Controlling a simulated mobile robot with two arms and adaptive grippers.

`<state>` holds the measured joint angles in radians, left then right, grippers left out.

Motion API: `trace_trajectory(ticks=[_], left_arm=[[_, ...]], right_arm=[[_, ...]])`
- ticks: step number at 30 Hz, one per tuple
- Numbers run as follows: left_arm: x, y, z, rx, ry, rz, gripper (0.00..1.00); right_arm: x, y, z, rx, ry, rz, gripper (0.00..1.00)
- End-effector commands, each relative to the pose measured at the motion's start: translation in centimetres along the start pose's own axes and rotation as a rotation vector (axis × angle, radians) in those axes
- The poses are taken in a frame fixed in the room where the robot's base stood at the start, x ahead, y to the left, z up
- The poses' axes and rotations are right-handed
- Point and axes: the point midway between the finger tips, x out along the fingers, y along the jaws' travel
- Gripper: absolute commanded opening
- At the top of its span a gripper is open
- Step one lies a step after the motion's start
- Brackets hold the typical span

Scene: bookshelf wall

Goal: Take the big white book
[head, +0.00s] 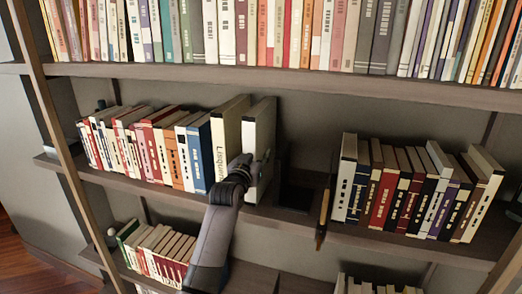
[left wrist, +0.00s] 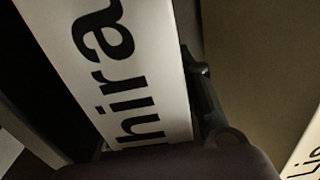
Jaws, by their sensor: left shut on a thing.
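The big white book (head: 262,135) stands upright on the middle shelf, at the right end of the left row. Its white spine (left wrist: 130,70), with large black letters, fills much of the left wrist view. My left gripper (head: 246,163) is at its spine and shut on it. One dark finger (left wrist: 204,95) shows in the left wrist view between this book and the cream book beside it; the other finger is hidden. My right gripper is not in view.
A thick cream book (head: 230,130) stands close on the left, after a row of smaller books (head: 140,148). To the right are a dark box-like thing (head: 298,190), a thin upright brown piece (head: 323,215) and another row of books (head: 415,190). The upper shelf (head: 260,80) runs above.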

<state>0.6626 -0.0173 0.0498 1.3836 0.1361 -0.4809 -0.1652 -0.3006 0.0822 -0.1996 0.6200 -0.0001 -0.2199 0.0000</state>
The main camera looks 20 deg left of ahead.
Motion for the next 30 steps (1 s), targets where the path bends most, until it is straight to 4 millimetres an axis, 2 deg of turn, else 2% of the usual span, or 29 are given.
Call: trace_trajectory(ticks=[11,24,25,30], left_arm=[[0.0,0.0,0.0,0.000,0.000,0.000,0.00],[0.0,0.0,0.0,0.000,0.000,0.000,0.00],[0.0,0.0,-1.2,0.000,0.024,-0.002,0.00],[0.0,0.0,-1.2,0.000,0.024,-0.001,0.00]], right_arm=[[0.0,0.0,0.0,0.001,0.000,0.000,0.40],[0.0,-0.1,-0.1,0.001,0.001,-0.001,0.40],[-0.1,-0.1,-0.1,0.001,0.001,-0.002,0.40],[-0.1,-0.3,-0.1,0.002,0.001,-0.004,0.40]])
